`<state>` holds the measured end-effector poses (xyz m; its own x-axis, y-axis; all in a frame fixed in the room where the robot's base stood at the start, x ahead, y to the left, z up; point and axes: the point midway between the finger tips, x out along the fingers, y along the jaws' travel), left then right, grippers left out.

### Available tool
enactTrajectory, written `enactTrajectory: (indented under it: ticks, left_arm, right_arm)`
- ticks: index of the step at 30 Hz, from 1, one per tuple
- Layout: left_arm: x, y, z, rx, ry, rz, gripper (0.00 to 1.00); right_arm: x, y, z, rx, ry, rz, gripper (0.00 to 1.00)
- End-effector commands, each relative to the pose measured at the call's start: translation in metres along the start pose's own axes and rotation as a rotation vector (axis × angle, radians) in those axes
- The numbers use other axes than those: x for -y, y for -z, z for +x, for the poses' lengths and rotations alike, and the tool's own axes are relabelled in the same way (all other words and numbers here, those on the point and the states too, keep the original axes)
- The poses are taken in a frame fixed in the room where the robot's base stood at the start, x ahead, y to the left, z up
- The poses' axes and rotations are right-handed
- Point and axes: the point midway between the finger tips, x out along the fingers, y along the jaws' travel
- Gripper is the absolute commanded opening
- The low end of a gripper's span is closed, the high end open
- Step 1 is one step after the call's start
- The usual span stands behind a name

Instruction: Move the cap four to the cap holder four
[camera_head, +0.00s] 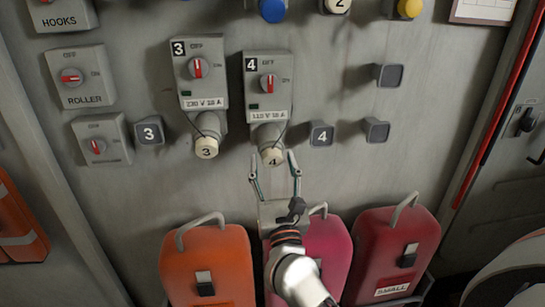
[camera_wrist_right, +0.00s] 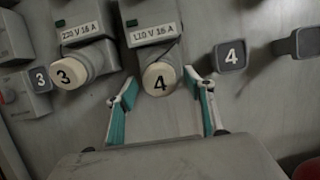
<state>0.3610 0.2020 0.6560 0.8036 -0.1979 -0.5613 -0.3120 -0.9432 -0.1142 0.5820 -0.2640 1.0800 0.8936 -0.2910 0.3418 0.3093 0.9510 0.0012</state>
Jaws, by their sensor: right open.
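The cream cap marked 4 (camera_head: 272,157) sits on the lower end of the switch box marked 4 (camera_head: 267,88), with a thin cord around it. It also shows in the right wrist view (camera_wrist_right: 159,79). The cap holder marked 4 (camera_head: 321,134) is a dark grey square knob on the wall, right of the cap; it shows in the right wrist view (camera_wrist_right: 230,56) too. My right gripper (camera_head: 275,172) is open and empty, its two fingers just below and to either side of cap 4. I cannot tell whether they touch it. My left gripper is not in view.
Cap 3 (camera_head: 206,148) and holder 3 (camera_head: 149,131) are to the left. Empty grey holders (camera_head: 376,130) are at right. Orange (camera_head: 212,262), pink (camera_head: 333,245) and red (camera_head: 398,245) cases stand below. The wall right of holder 4 is otherwise fairly clear.

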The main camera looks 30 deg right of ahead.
Motion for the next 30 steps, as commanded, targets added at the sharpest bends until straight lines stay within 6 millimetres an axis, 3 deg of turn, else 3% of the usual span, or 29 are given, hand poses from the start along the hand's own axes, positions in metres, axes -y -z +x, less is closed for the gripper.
enactTrajectory:
  ticks: [18,20,24,30]
  left_arm:
    - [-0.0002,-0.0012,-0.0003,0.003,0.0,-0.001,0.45]
    - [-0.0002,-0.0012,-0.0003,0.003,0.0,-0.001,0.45]
    - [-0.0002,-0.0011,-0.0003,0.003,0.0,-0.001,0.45]
    - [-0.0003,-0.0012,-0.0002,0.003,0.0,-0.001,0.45]
  right_arm:
    - [-0.0002,0.0,-0.0001,0.0,-0.001,-0.001,0.53]
    - [-0.0002,0.0001,-0.0001,0.0,-0.001,-0.001,0.4]
    - [-0.0002,0.0001,-0.0001,0.0,-0.001,-0.001,0.03]
    - [-0.0002,0.0001,-0.0007,0.0,-0.001,-0.001,0.01]
